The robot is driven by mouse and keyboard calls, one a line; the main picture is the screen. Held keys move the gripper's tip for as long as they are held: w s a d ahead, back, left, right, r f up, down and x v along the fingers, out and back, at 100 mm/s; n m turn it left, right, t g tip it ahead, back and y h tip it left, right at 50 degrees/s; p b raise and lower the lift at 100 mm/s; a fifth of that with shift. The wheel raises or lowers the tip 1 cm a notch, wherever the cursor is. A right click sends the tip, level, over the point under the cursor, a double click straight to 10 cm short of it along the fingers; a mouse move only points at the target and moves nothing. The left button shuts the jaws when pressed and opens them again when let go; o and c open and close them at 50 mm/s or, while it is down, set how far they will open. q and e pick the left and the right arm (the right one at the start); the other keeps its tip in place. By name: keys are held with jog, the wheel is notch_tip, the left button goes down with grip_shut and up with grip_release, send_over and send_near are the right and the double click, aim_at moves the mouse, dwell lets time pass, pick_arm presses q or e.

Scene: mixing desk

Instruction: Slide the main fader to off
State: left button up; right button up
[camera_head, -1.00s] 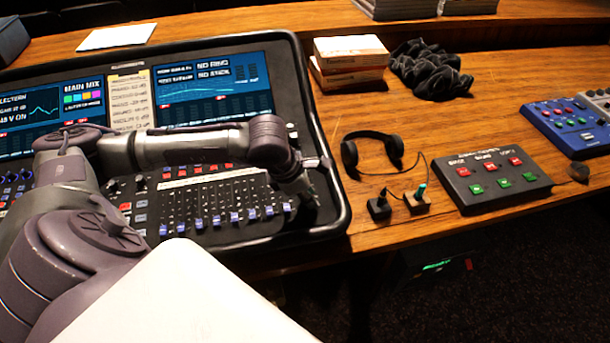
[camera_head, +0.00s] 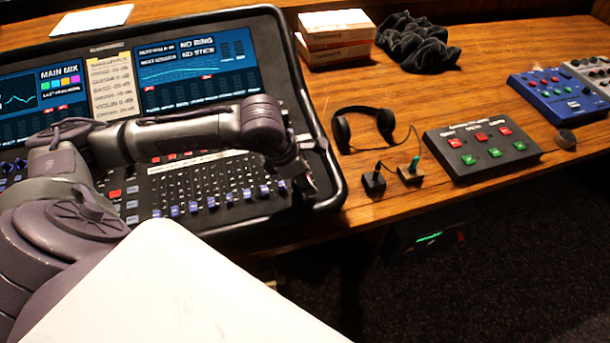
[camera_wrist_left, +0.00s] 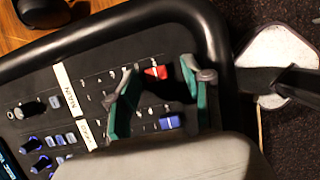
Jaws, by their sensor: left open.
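The mixing desk (camera_head: 330,190) fills the left of the head view, with a row of blue-capped faders (camera_head: 210,203) along its near side. My left gripper (camera_head: 303,180) is over its near right corner. In the left wrist view the left gripper (camera_wrist_left: 162,92) is open, its teal pads apart. A red fader cap (camera_wrist_left: 155,72) and a blue fader cap (camera_wrist_left: 170,122) show between the fingers, and neither is gripped. A white strip reading MAIN (camera_wrist_left: 68,88) lies to their left. My arm hides the red cap in the head view. My right gripper is out of view.
Headphones (camera_head: 362,128), two small joysticks (camera_head: 410,170) and a black button box (camera_head: 483,148) lie right of the desk. A blue box (camera_head: 557,96), stacked boxes (camera_head: 336,35) and black cloth (camera_head: 417,42) are farther away. Bare wood lies between them.

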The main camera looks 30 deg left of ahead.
pick_arm(q)
jog(key=v, duration=1.2)
jog(key=shift+s, duration=0.1)
